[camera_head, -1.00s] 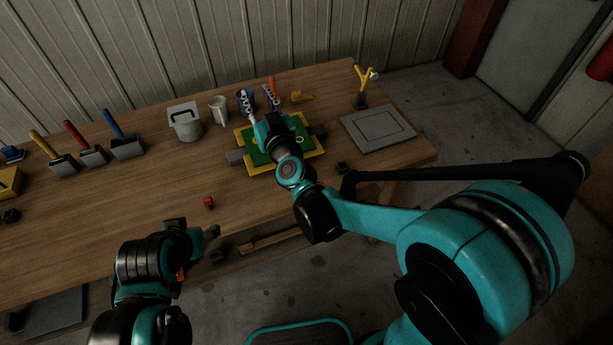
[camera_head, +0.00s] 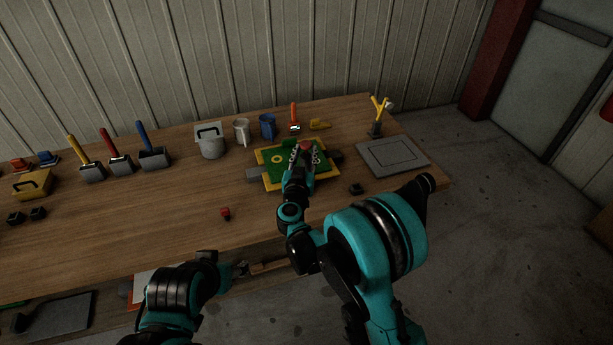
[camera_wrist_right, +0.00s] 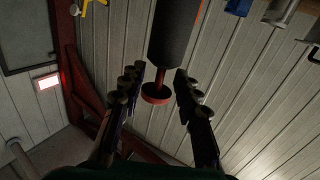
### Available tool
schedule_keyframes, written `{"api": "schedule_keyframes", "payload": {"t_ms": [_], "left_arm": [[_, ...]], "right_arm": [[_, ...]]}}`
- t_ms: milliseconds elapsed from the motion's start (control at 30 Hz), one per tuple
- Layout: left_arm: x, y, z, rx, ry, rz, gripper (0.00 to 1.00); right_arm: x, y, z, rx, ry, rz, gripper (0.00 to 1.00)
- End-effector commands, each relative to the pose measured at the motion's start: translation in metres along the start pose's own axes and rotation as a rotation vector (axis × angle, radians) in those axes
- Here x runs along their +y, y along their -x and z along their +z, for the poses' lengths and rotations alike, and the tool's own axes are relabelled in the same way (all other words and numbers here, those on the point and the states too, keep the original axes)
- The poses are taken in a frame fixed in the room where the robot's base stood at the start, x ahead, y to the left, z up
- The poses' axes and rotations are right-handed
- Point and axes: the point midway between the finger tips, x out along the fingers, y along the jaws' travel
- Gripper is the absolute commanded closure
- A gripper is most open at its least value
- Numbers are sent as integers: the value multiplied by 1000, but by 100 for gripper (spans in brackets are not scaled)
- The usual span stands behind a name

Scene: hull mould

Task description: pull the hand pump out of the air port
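The hand pump shows in the right wrist view as a dark cylinder (camera_wrist_right: 176,32) with an orange-red band and a red disc at its end; that view is rolled over, with the bench side at the top. In the head view its red top (camera_head: 306,146) shows over the green and yellow mould (camera_head: 268,157). My right gripper (camera_wrist_right: 158,84) is open, its fingers apart on either side of the pump's red end; I cannot see contact. The air port is hidden. My left gripper (camera_head: 240,269) is low at the bench's front edge, away from the mould; its fingers are too small to judge.
A grey plate (camera_head: 392,156) and a yellow forked stand (camera_head: 379,110) are right of the mould. A grey pot (camera_head: 211,142), a white jug (camera_head: 242,130) and a blue cup (camera_head: 267,126) stand behind it.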

Motion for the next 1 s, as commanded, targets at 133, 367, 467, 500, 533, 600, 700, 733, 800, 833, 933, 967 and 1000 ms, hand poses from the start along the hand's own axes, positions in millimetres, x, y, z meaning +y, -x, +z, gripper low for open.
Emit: {"api": "schedule_keyframes", "payload": {"t_ms": [133,367,467,500,533,600,700,733,800,833,933,967,1000], "left_arm": [[0,-3,2,0,0,0,45],[0,-3,2,0,0,0,45],[0,-3,2,0,0,0,45],[0,-3,2,0,0,0,45],[0,-3,2,0,0,0,45],[0,-3,2,0,0,0,45],[0,-3,2,0,0,0,45],[0,-3,2,0,0,0,45],[0,-3,2,0,0,0,45],[0,-3,2,0,0,0,45],[0,-3,2,0,0,0,45],[0,-3,2,0,0,0,45],[0,-2,2,0,0,0,45]], "right_arm": [[1,-14,0,0,0,0,68],[0,-15,-1,0,0,-1,68],[0,-15,-1,0,0,-1,94],[0,-15,-1,0,0,-1,100],[0,-14,-1,0,0,-1,100],[0,-14,-1,0,0,-1,100],[0,-14,-1,0,0,-1,100],[0,-14,-1,0,0,-1,100],[0,-14,-1,1,0,-1,100],[0,-14,-1,0,0,-1,100],[0,-14,-1,0,0,-1,100],[0,-14,-1,0,0,-1,100],[0,-14,-2,0,0,-1,100]]}}
